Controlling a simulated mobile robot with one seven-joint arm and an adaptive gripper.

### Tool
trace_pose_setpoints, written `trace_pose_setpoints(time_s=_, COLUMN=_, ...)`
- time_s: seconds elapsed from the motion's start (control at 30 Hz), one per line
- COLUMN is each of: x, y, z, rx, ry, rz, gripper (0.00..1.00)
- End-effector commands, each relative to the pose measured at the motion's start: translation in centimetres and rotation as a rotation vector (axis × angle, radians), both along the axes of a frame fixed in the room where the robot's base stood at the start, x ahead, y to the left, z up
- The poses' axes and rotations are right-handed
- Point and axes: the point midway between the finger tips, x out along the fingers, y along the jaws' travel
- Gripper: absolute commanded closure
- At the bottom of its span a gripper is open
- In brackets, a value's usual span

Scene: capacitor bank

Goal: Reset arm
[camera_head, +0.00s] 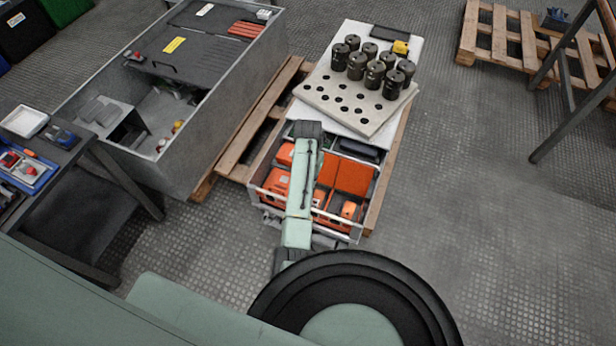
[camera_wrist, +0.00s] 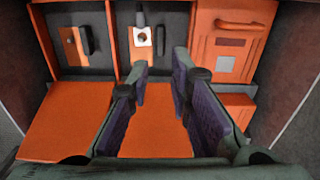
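My arm (camera_head: 303,183) reaches out over an open drawer or box (camera_head: 335,227) with orange parts inside, in the head view. In the wrist view my gripper (camera_wrist: 158,75) is open, with its two dark-padded fingers apart and nothing between them. Beyond the fingertips are orange panels and dark compartments, one with a white square fitting (camera_wrist: 142,37) with a round centre. An orange cover (camera_wrist: 232,45) with a handle is at the right. I cannot tell whether the fingertips touch anything. In the head view the gripper itself is hard to make out.
A white-topped unit behind the drawer bears a perforated plate (camera_head: 340,101) with several dark cylinders (camera_head: 375,74). A large grey cabinet (camera_head: 190,165) stands at the left on a pallet. A dark table (camera_head: 70,155) is at the lower left.

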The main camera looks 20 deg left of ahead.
Motion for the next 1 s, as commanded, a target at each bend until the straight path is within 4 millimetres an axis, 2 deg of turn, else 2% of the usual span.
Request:
trace_pose_setpoints(time_s=0.2, x=0.0, y=0.0, z=1.3, rx=0.000, ry=-0.001, rz=0.000, gripper=0.81)
trace_pose_setpoints(time_s=0.77, x=0.3, y=0.2, z=1.6, rx=0.005, ry=-0.014, rz=0.004, gripper=0.81)
trace_pose_setpoints(time_s=0.87, x=2.1, y=1.6, z=3.1, rx=0.031, ry=-0.094, rz=0.027, gripper=0.81)
trace_pose_setpoints(time_s=0.97, x=5.2, y=4.4, z=6.8, rx=0.087, ry=-0.253, rz=0.076, gripper=0.81)
trace_pose_setpoints(time_s=1.0, x=6.6, y=5.8, z=8.8, rx=0.115, ry=-0.333, rz=0.101, gripper=0.81)
